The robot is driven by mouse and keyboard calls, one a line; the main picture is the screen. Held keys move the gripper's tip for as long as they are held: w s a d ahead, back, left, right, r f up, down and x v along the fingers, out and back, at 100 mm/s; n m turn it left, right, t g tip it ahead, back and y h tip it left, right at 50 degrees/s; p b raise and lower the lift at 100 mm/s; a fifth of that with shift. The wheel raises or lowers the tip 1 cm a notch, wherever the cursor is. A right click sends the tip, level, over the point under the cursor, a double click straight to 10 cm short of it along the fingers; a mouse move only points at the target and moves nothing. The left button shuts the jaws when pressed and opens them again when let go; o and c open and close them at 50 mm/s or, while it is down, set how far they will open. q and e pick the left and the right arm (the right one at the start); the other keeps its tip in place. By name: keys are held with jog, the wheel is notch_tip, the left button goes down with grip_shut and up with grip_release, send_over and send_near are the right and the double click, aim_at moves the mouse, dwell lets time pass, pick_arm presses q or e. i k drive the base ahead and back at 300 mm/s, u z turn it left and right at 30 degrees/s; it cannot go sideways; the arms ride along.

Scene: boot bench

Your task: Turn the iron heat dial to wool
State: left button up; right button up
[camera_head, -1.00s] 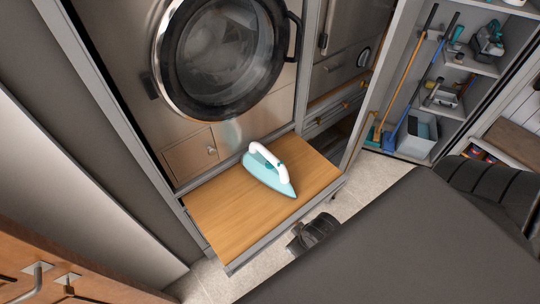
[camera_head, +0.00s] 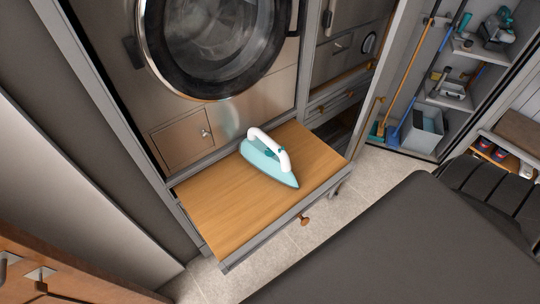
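A teal iron (camera_head: 268,165) with a white handle (camera_head: 268,145) rests on its flat side on a pulled-out wooden board (camera_head: 215,205) below the washing machine. Its pointed tip faces the lower right. A darker teal part shows under the handle, but I cannot tell whether it is the heat dial. No dial marks or wool setting can be read at this size. Neither of my grippers is in view, and nothing touches the iron.
The washing machine (camera_head: 215,45) stands behind the board. A round knob (camera_head: 305,220) is on the board's front edge. A dark flat surface (camera_head: 400,250) fills the lower right. An open cabinet (camera_head: 450,95) with brooms stands at the right. The board's left half is bare.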

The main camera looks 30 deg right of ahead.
aim_at(268, 152)
jog(key=u, duration=1.7)
jog(key=k, duration=1.1)
jog(key=z, duration=1.55)
jog(key=i, duration=0.5)
jog(key=z, duration=0.1)
